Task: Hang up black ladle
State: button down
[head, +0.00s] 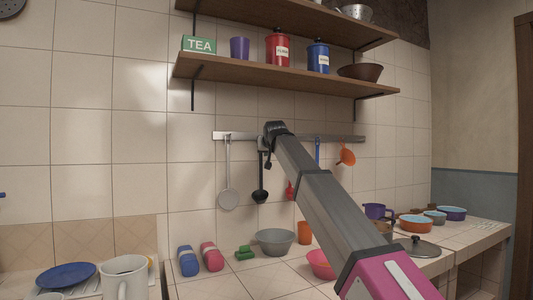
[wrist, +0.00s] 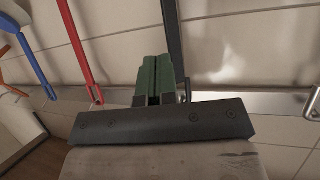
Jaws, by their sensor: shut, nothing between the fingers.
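The black ladle (head: 260,190) hangs upright, bowl down, below the metal rail (head: 233,136) on the tiled wall. Its dark handle (wrist: 172,35) runs close beside the fingers in the wrist view, where the picture is upside down. My gripper (wrist: 152,80) is shut and empty, its green fingertips together next to the handle; I cannot tell whether they touch it. In the head view my gripper (head: 270,150) is at the rail, at the top of the ladle. The gripper body hides the handle's top end, so its hold on the hook is unclear.
A grey skimmer (head: 228,198) hangs left of the ladle. Red (wrist: 80,55), blue (wrist: 30,55) and orange utensils (head: 346,155) hang to its right.

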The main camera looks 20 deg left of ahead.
jog(key=shift+s+d, duration=0.35)
jog(key=shift+d, duration=0.05)
dwell(1.1)
jog(key=s+d, duration=0.3)
jog(key=shift+s+d, duration=0.1)
jog(key=shift+d, duration=0.25)
dwell(0.5)
dwell(1.2)
